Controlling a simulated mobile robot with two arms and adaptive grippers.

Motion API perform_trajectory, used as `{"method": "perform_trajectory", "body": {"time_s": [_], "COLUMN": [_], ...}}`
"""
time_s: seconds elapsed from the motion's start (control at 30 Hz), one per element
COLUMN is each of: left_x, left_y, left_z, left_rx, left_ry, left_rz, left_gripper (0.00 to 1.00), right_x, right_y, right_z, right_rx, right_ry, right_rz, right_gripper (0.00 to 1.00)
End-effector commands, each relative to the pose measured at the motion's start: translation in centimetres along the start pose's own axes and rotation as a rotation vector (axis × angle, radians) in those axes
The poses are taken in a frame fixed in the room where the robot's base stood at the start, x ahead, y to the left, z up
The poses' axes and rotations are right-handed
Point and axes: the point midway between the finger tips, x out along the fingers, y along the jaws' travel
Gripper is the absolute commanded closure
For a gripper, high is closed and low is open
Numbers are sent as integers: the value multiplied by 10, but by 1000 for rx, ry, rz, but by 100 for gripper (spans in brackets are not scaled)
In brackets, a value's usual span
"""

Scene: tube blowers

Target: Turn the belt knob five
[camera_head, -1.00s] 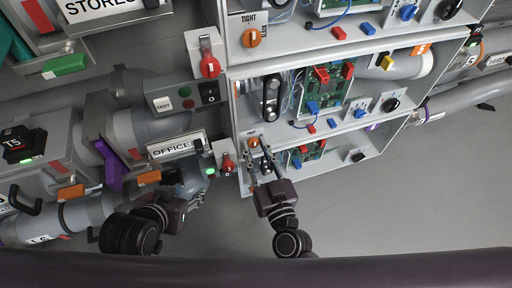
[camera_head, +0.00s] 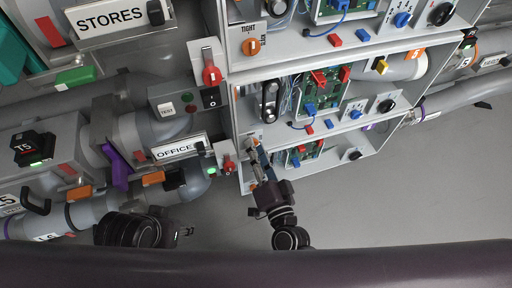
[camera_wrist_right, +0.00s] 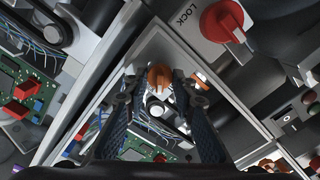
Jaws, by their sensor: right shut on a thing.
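The orange belt knob (camera_wrist_right: 159,77) is on the pale panel of the lowest bay, between the fingertips in the right wrist view. My right gripper (camera_wrist_right: 160,88) is shut on it, with one finger on each side. In the head view my right gripper (camera_head: 256,155) reaches up into the lowest bay, and its fingers mostly hide this knob. My left gripper (camera_head: 185,232) is low at the left, dark and partly cut off by the foreground bar. It is away from the bays, and its fingers are too small to read.
Another orange knob (camera_head: 250,46), marked TIGHT, is in the upper bay. A red lock handle (camera_head: 229,166) is just left of the lowest bay, and a green circuit board (camera_head: 303,153) is to the right of my fingers. Grey floor (camera_head: 390,210) is open at the right.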

Motion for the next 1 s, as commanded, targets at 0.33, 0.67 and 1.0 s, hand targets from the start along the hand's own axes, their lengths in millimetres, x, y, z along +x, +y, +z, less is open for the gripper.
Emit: {"method": "perform_trajectory", "body": {"time_s": [0.33, 0.67, 1.0], "left_x": [0, 3, 4], "left_y": [0, 0, 0], "left_z": [0, 1, 1], "left_rx": [0, 0, 0], "left_ry": [1, 1, 1], "left_rz": [0, 0, 0], "left_gripper": [60, 60, 60], "right_x": [0, 0, 0], "right_y": [2, 2, 2], "right_z": [0, 1, 1], "right_rx": [324, 561, 673], "right_ry": [0, 0, 0], "right_rz": [1, 1, 1], "right_gripper": [100, 100, 100]}}
